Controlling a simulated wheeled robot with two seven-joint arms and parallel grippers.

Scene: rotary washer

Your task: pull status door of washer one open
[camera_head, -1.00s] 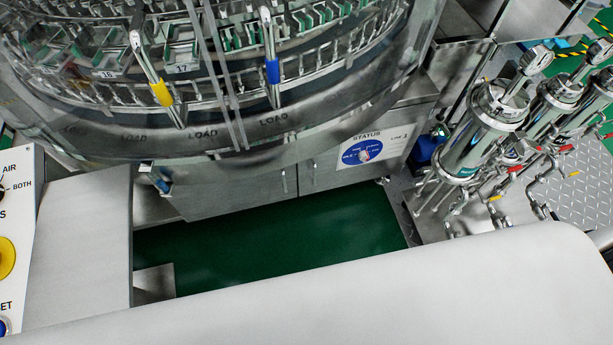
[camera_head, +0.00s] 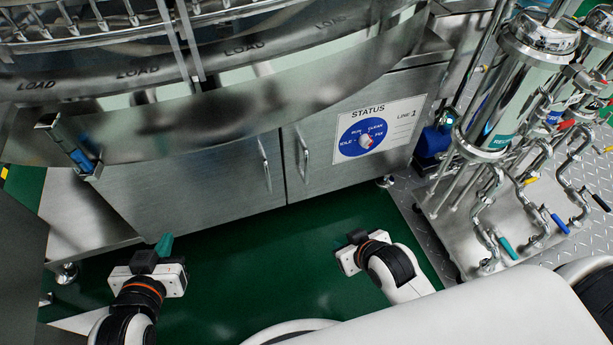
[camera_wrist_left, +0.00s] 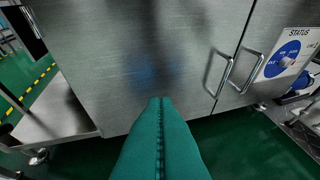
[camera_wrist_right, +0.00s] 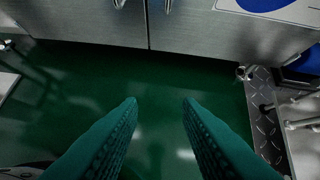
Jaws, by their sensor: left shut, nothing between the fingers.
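The washer's status door (camera_head: 360,130) is a steel panel with a white STATUS label and a blue dial (camera_head: 362,137); it is closed. Its vertical handle (camera_head: 303,155) is on its left edge, beside the handle (camera_head: 265,163) of the neighbouring closed door (camera_head: 195,190). Both handles also show in the left wrist view (camera_wrist_left: 245,70). My left gripper (camera_head: 164,246) is shut and empty, in front of the neighbouring door and left of the handles. My right gripper (camera_wrist_right: 160,105) is open and empty over the green floor, below and in front of the status door.
The round washer body (camera_head: 230,110) overhangs the doors. Steel filter cylinders and pipes (camera_head: 500,130) stand at the right on a metal plate. A steel frame (camera_head: 85,215) is at the left. The green floor (camera_head: 250,255) before the doors is clear.

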